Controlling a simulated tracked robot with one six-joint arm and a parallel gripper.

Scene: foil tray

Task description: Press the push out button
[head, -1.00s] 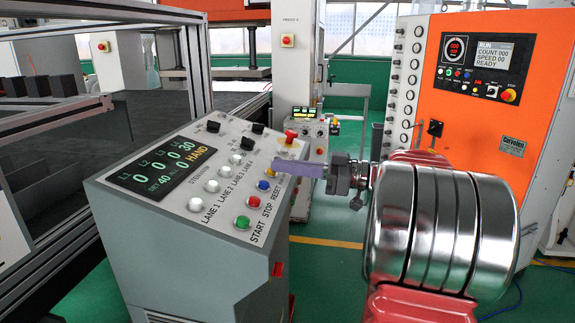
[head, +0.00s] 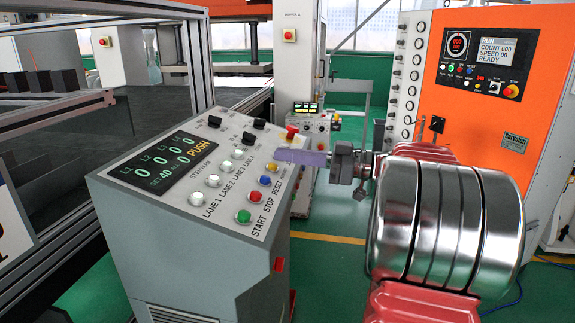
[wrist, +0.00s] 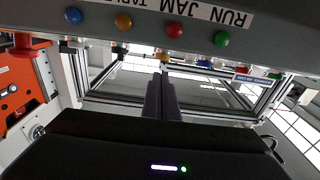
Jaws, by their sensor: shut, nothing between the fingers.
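The grey console (head: 190,265) has a sloping panel with several buttons. I cannot read a push out label on any of them. A yellow button (head: 271,168) sits near the panel's right edge, with a blue one (head: 264,181), a red one (head: 254,196) and a green one (head: 243,216) below it. My gripper (head: 279,155) is shut and empty, its purple-grey fingers just above the yellow button in the picture and covering some lettering. Contact cannot be told. The closed fingers also show in the wrist view (wrist: 161,82). The display (head: 160,153) reads PUSH.
White lane buttons (head: 197,199) and black knobs (head: 248,137) fill the panel's middle and top. A red knob (head: 291,132) stands near the fingers. An orange machine (head: 475,110) is at right, a metal frame (head: 70,115) at left. Green floor (head: 325,275) lies open between.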

